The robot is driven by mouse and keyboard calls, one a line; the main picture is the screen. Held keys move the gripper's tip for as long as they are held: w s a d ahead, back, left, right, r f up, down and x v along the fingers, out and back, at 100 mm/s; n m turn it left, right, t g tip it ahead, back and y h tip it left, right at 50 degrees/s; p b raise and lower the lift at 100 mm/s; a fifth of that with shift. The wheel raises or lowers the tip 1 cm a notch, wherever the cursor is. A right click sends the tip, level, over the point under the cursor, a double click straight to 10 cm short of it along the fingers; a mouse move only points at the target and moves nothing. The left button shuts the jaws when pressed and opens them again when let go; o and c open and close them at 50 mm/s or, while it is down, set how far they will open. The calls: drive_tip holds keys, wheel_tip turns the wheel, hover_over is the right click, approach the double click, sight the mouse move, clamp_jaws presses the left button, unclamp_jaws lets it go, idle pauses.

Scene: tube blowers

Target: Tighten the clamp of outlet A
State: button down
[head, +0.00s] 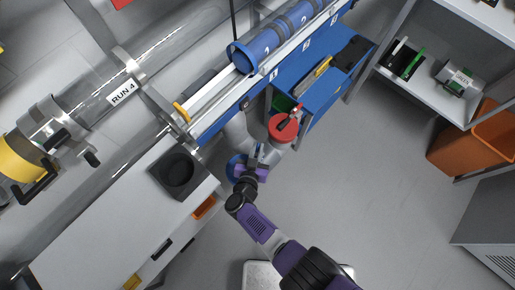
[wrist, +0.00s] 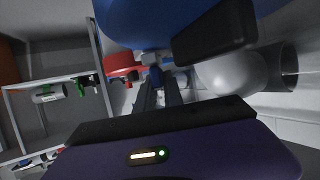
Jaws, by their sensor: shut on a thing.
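In the head view my gripper (head: 250,170) is at the lower end of a grey pipe (head: 236,132) below the blue bench. A blue round part (head: 235,168) sits beside it, and a second pipe with a red cap (head: 285,127) rises to its right. In the wrist view a large blue curved body (wrist: 180,18) fills the top, and the red cap (wrist: 122,66) and a grey pipe (wrist: 232,74) show beyond. My gripper (wrist: 158,82) is shut on a small part near the pipes; which part is hard to tell. No letter A is readable, and the clamp is not clearly visible.
A white cabinet (head: 105,215) with a black socket (head: 178,173) stands to the left. Blue tubes (head: 290,30) lie on the rail above. A shelf (head: 425,85) and an orange bin (head: 470,140) are at the right.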

drive_tip(key=shift+f+m+h+b, duration=0.1)
drive_tip(key=shift+m+h+b, duration=0.25)
drive_tip(key=shift+m+h, duration=0.35)
drive_tip(key=c, duration=1.5)
unclamp_jaws()
drive_tip(key=shift+o, duration=0.2)
drive_tip(key=shift+h, duration=0.3)
drive_tip(key=p+v, duration=0.1)
drive_tip(key=v, duration=0.2)
drive_tip(key=p+v, duration=0.2)
drive_tip(key=v, duration=0.1)
drive_tip(key=shift+s+a+r, duration=0.1)
drive_tip(key=shift+s+r, duration=0.15)
drive_tip(key=shift+r, duration=0.1)
drive_tip(key=shift+s+a+r+p, duration=0.1)
drive_tip(key=shift+s+p, duration=0.25)
drive_tip(key=shift+s, duration=0.15)
